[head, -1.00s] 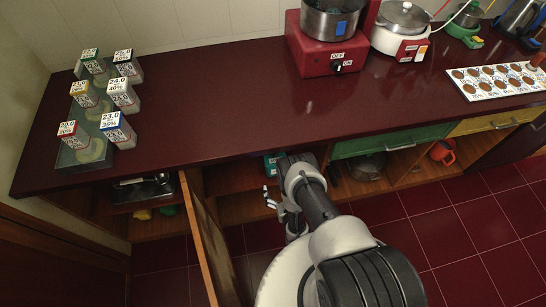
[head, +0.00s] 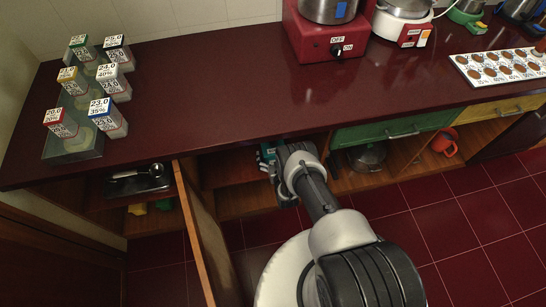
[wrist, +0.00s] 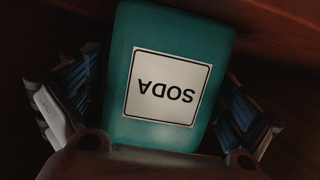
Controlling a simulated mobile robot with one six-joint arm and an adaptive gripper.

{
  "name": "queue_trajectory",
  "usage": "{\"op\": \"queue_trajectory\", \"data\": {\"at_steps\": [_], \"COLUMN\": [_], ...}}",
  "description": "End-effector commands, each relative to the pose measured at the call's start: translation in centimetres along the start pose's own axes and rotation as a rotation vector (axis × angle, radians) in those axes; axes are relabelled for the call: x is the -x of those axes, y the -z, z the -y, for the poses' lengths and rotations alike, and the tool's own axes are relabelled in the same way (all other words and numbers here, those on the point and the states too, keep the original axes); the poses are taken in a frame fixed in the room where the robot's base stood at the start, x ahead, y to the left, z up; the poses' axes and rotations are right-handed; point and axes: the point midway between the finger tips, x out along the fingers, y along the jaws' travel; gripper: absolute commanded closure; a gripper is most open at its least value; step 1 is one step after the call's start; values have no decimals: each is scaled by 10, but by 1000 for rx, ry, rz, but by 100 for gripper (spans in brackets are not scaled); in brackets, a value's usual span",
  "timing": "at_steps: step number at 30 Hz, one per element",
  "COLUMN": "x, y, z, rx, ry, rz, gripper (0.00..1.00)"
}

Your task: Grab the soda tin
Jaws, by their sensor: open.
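The soda tin (wrist: 172,42) is a teal box with a white label reading SODA, upside down in the wrist view. It fills the middle of that view, between the two fingers of my gripper (wrist: 155,115). The fingers stand open on either side, with dark gaps visible beside the tin. In the head view only a small teal part of the tin (head: 266,153) shows, inside the cupboard under the counter. My gripper (head: 272,168) is partly hidden there by my arm and the counter edge.
An open cupboard door (head: 205,240) stands left of my arm. The dark red counter (head: 220,95) overhangs the shelves. A green drawer (head: 390,130) and a pot (head: 366,157) are to the right. Label-topped blocks stand on a glass tray (head: 75,143) at the counter's left.

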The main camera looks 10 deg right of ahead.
Motion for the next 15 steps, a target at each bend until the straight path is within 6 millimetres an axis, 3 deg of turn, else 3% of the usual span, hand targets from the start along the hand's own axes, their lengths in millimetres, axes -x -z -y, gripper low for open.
{"op": "queue_trajectory", "data": {"at_steps": [9, 15], "x": [-6, -6], "y": [1, 1], "z": [0, 0], "rx": [0, 0], "ry": [0, 0], "rz": [0, 0], "gripper": [2, 16]}}
